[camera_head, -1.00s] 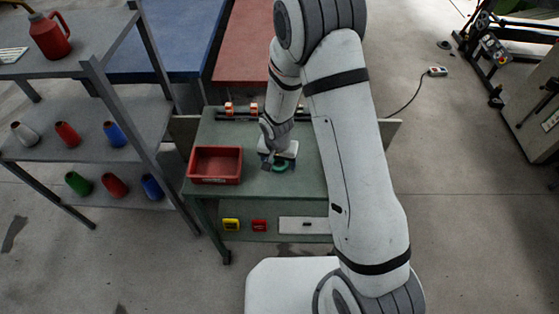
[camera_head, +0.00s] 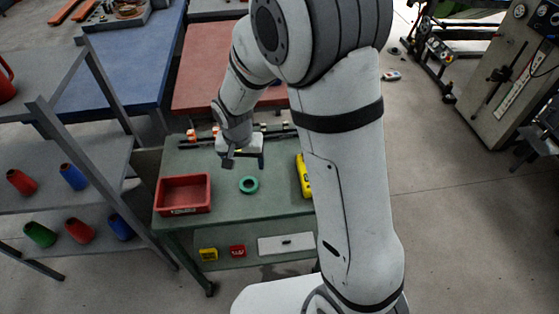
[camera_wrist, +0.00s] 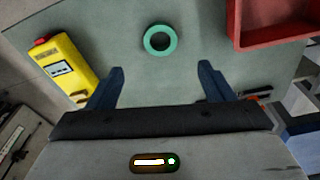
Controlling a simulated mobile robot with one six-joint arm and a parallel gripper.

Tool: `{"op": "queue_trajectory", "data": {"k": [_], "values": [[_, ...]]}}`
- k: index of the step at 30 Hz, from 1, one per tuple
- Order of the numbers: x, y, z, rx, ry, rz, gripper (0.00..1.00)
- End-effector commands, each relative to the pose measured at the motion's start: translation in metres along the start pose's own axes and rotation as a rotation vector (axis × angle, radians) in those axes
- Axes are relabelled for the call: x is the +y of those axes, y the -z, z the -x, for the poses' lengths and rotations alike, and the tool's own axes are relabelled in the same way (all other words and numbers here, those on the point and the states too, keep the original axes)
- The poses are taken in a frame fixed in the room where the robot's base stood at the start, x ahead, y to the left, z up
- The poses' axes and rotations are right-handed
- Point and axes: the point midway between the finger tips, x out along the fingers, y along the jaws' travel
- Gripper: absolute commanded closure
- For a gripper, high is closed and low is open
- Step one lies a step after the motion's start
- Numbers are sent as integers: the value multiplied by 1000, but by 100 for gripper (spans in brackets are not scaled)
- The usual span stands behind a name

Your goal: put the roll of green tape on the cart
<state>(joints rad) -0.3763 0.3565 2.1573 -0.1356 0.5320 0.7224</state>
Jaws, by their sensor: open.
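The roll of green tape (camera_head: 249,185) lies flat on the green top of the cart (camera_head: 232,213), right of the red bin. It also shows in the wrist view (camera_wrist: 160,40), ahead of the fingertips and between their lines. My gripper (camera_head: 243,161) is above the cart top, a little behind the tape and apart from it. In the wrist view my gripper (camera_wrist: 161,80) has its two blue fingers spread wide with nothing between them.
The red bin (camera_head: 183,208) stands at the cart's front left. A yellow device (camera_head: 303,176) lies at the right, partly behind my arm. Small yellow and red items sit on the lower shelf. A grey rack (camera_head: 95,175) with coloured cones stands at the left.

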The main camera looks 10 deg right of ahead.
Motion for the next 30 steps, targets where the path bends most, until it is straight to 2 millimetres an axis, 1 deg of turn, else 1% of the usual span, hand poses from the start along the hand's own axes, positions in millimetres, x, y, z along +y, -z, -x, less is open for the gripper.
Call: {"op": "queue_trajectory", "data": {"k": [2,4,5,8,9,12,14,15,18,21,24,27,30], "values": [[4,1,7,4,2,2,25],[14,1,20,13,7,8,25],[19,1,29,18,10,13,25],[45,-3,62,38,19,32,25],[57,-6,76,47,23,44,25],[87,-19,110,68,30,74,25],[104,-30,127,80,34,93,25],[115,-37,138,91,36,106,25],[140,-58,161,113,41,139,25],[159,-80,178,133,43,171,25],[173,-98,188,149,44,197,25],[182,-110,194,158,44,216,25],[188,-115,196,162,44,225,25]]}}
